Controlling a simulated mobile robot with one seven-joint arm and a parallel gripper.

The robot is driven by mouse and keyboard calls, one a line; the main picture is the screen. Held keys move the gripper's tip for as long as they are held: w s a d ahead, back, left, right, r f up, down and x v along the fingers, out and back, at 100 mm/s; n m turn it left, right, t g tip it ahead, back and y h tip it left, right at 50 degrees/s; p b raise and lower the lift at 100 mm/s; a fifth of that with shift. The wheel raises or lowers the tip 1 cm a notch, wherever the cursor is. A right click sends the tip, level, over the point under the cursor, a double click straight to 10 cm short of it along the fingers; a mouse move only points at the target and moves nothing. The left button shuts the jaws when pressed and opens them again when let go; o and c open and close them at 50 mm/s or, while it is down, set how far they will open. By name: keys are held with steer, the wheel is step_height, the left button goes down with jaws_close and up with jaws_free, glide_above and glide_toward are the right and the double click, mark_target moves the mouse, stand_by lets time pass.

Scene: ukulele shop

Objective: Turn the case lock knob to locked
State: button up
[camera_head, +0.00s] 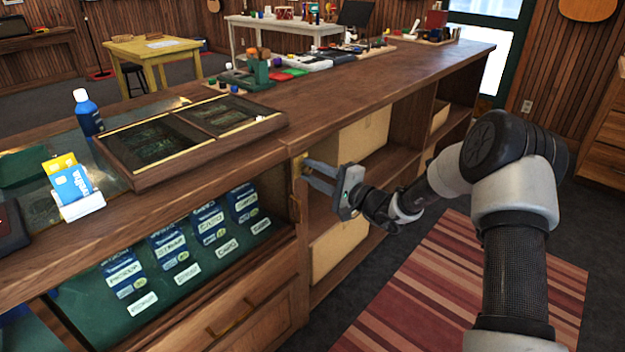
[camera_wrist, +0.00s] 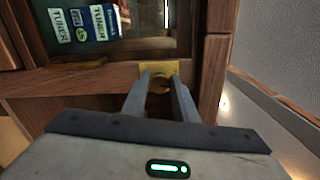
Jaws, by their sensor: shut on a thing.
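The case lock knob (camera_wrist: 159,84) is a small brass piece on a brass plate (camera_wrist: 158,68), set in the wooden frame of the display case. In the wrist view my gripper (camera_wrist: 160,82) reaches to the plate with its two grey fingers shut on the knob, one on each side. In the head view my gripper (camera_head: 307,170) meets the case's front corner post, where a bit of the brass plate (camera_head: 299,164) shows. The fingers hide most of the knob, and I cannot tell which way it is turned.
The display case (camera_head: 150,262) holds blue and white tuner packs. On the counter (camera_head: 330,95) stand a blue bottle (camera_head: 87,113), a card holder (camera_head: 82,207) and a framed wooden tray (camera_head: 190,170). Open shelves with boxes (camera_head: 340,247) lie right of the post. A striped rug (camera_head: 455,290) covers the floor.

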steer(key=shift+f+n, duration=0.1)
steer(key=shift+n, duration=0.9)
steer(key=o, duration=1)
steer(key=shift+d, duration=0.15)
steer(key=p+v, duration=0.2)
steer(key=v, duration=1.5)
steer(key=shift+s+d, duration=0.1)
steer(key=shift+s, duration=0.05)
